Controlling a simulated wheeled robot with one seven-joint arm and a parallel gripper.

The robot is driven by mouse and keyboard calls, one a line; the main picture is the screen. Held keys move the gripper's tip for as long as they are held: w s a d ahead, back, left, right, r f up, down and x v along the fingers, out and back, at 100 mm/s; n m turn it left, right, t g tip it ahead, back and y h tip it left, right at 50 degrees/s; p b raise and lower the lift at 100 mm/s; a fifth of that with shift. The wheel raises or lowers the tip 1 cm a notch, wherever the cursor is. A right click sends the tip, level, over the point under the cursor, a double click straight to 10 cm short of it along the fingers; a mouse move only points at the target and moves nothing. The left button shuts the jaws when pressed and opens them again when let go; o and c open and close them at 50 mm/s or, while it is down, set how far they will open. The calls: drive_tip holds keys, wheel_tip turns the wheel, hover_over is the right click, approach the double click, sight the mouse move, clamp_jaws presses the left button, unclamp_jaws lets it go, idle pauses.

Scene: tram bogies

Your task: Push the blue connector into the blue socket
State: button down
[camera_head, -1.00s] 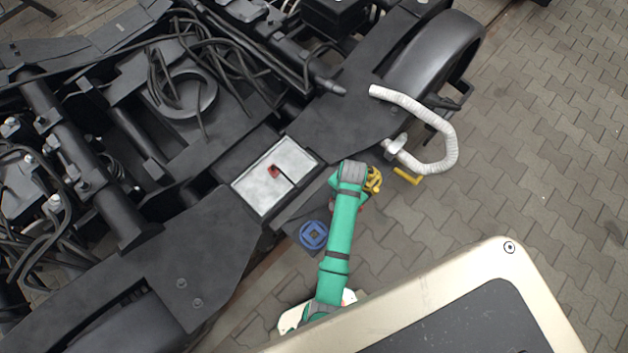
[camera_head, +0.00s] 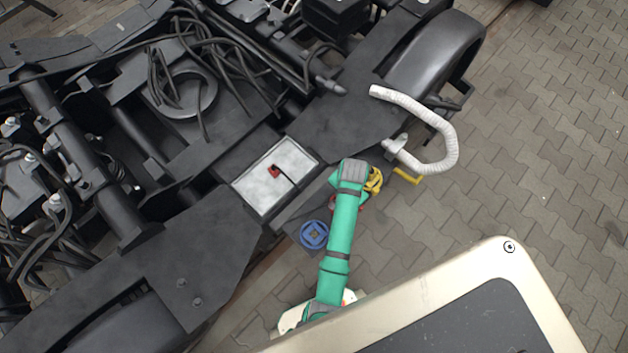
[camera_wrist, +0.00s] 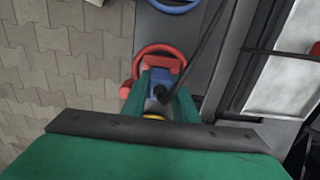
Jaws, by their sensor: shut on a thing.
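The blue connector (camera_wrist: 160,77) is held between the green fingers of my gripper (camera_wrist: 162,88) in the wrist view, with a dark cable running up from it. My gripper is shut on it, over or close to a red ring-shaped socket (camera_wrist: 152,52); I cannot tell the height gap. The blue socket (camera_head: 313,235) is left of my green arm in the head view, clear of the gripper. Its rim also shows at the top edge of the wrist view (camera_wrist: 176,5). In the head view my arm hides the gripper and the connector.
A yellow socket (camera_head: 375,181) and the red socket lie beside my arm. A light plate (camera_head: 262,190) with a red connector (camera_head: 273,171) is to the left. A white hose (camera_head: 445,135) curves at the right. Dark bogie frame surrounds the plate; paving lies right.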

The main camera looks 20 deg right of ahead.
drive_tip(key=shift+s+d+r, duration=0.1)
drive_tip(key=shift+r, duration=2.35)
drive_tip(key=w+a+r+n, duration=0.1)
drive_tip(key=w+a+n, duration=0.5)
drive_tip(key=a, duration=0.6)
drive_tip(key=w+a+r+n, duration=0.1)
drive_tip(key=w+a+n, duration=0.6)
drive_tip(key=w+a, duration=0.3)
drive_tip(key=shift+a+r+n, duration=0.2)
drive_tip(key=shift+a+n, duration=0.1)
drive_tip(key=shift+a, duration=0.65)
drive_tip(key=shift+w, duration=0.1)
